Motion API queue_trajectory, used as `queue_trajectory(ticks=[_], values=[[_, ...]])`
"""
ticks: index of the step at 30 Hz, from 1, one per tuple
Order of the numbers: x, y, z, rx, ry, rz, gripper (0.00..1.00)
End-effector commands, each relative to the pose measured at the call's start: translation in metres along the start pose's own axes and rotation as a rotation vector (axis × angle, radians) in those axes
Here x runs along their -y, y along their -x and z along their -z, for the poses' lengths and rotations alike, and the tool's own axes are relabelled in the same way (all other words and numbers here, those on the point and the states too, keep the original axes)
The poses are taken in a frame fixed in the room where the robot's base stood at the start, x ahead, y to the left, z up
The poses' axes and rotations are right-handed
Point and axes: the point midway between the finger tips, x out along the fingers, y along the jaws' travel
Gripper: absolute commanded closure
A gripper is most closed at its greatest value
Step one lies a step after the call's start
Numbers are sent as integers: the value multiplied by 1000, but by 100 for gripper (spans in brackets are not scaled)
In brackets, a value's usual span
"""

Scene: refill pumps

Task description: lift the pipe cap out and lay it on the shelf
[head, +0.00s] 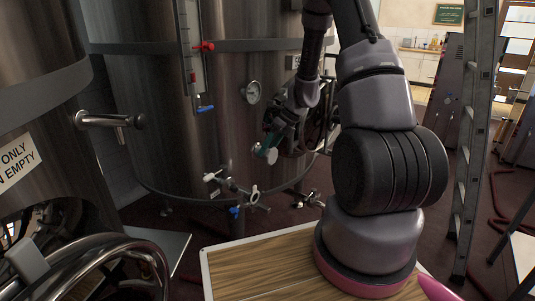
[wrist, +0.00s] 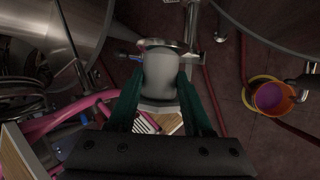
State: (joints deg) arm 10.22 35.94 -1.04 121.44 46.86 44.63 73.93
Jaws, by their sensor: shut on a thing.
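My gripper (wrist: 159,88) has its two green fingers closed on the sides of the pipe cap (wrist: 160,72), a pale grey rounded piece with a wider metal rim at its far end. In the head view my gripper (head: 267,147) is in the air in front of the large steel tank, with the pale end of the cap (head: 271,156) showing at its tip. The cap appears clear of the valves below it. I cannot tell for sure which surface is the shelf; a flat grey metal ledge (head: 168,245) juts out at the lower left.
Small valves and fittings (head: 236,192) stick out below my gripper. A pipe handle (head: 105,121) juts from the left tank. A ladder (head: 474,140) stands at the right. An orange bucket with purple contents (wrist: 272,97) is on the floor near red hoses.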

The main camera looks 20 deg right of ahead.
Motion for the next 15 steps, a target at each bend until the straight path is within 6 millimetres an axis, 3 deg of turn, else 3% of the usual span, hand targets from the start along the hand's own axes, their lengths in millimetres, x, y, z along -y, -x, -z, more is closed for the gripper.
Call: queue_trajectory(ticks=[15], values=[[-10, 23, -10, 2, 1, 0, 100]])
